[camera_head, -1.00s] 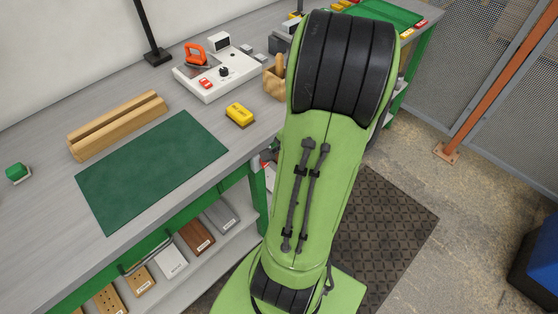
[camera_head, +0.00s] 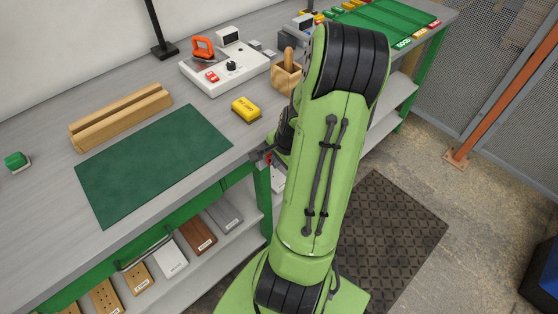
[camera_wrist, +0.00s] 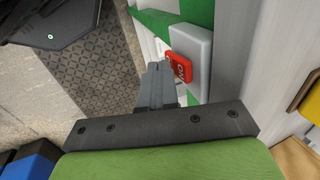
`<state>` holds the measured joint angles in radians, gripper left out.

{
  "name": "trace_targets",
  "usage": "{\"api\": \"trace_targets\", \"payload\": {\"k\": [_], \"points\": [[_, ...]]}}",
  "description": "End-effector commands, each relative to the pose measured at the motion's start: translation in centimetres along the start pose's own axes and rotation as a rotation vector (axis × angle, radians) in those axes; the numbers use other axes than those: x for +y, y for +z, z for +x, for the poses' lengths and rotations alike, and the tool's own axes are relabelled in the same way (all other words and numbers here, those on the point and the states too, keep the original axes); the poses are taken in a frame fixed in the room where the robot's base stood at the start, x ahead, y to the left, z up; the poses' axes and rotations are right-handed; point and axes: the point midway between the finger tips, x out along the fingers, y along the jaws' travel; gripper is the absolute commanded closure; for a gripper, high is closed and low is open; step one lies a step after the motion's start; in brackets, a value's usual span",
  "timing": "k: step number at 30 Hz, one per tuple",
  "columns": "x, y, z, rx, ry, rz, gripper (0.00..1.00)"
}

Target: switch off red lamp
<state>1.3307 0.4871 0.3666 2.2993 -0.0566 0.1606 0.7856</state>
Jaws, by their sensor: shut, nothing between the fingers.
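A red switch-like piece with pale lettering (camera_wrist: 180,67) sits on a light grey box (camera_wrist: 195,48) in the wrist view, beside green bench framing. The lettering is too blurred to read surely. My gripper (camera_wrist: 157,70) is shut and empty, its fingertips just left of the red piece; I cannot tell if they touch it. In the head view, my arm hides most of the gripper, by the bench's front edge, where a small red patch (camera_head: 267,157) shows. I cannot make out a lit red lamp. A white control panel (camera_head: 240,77) on the bench carries a red switch (camera_head: 212,76) and a black knob.
On the bench (camera_head: 45,225) are a green mat (camera_head: 150,165), a wooden grooved block (camera_head: 120,115), a yellow block (camera_head: 245,108) and a wooden holder (camera_head: 286,77). A shelf below holds several boards. A dark floor mat (camera_head: 385,235) lies right of my arm.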

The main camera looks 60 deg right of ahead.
Motion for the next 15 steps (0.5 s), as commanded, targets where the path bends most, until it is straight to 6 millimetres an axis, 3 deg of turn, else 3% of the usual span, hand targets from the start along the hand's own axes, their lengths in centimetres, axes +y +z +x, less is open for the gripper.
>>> {"api": "trace_targets", "payload": {"k": [4, 15], "points": [[-0.34, 0.07, 0.80, 0.000, 0.002, -0.003, 1.00], [-0.52, 0.00, -0.04, 0.000, 0.000, 0.000, 1.00]]}}
